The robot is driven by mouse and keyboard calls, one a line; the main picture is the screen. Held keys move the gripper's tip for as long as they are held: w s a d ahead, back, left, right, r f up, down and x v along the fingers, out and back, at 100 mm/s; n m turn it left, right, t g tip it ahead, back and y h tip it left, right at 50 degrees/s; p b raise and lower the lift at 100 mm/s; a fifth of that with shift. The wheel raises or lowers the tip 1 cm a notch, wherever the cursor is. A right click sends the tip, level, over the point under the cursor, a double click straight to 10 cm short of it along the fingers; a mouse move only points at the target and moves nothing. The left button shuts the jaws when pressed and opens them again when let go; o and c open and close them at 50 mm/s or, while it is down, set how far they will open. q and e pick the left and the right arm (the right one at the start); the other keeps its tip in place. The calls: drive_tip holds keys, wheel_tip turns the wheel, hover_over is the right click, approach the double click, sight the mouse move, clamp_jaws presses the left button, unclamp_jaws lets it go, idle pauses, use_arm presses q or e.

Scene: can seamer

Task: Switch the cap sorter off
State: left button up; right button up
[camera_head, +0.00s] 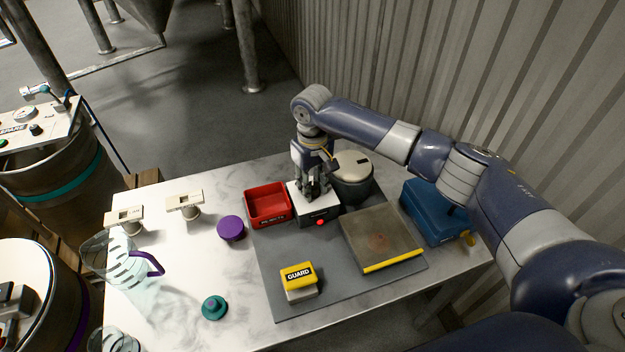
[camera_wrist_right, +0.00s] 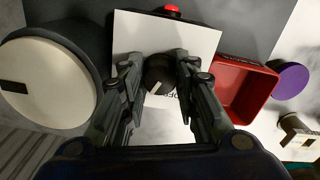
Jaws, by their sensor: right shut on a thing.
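The cap sorter shows as a white-topped box (camera_head: 322,206) with a dark front and a small red button or lamp (camera_head: 320,222). In the right wrist view its white top (camera_wrist_right: 200,38) carries a round black knob (camera_wrist_right: 160,74) with a white pointer mark. My right gripper (camera_head: 313,194) reaches down over the box from above. Its fingers stand on both sides of the knob and are shut on it. The fingers hide the knob in the head view, and partly hide the lettering beside it. My left gripper is not in view.
A round drum with a pale lid (camera_head: 353,166) stands behind the box, and a red rejects bin (camera_head: 268,206) beside it. A flat plate with a yellow edge (camera_head: 381,238), a blue box (camera_head: 434,212) and a yellow guard block (camera_head: 298,279) are nearby. A purple cap (camera_head: 231,228) lies left.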

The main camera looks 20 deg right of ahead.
drive_tip(key=n+p, duration=0.2)
drive_tip(key=shift+r+n, duration=0.2)
drive_tip(key=shift+n, duration=0.1)
drive_tip(key=shift+n+p, duration=0.8)
drive_tip(key=shift+p, duration=0.05)
drive_tip(key=n+p, duration=0.1)
drive_tip(key=n, duration=0.1)
drive_tip(key=shift+f+n, duration=0.1)
drive_tip(key=shift+n, duration=0.3)
drive_tip(key=shift+f+n+p, duration=0.1)
drive_tip(key=shift+n+p, duration=0.55)
drive_tip(key=shift+n, duration=0.95)
drive_tip(key=o, duration=1.1)
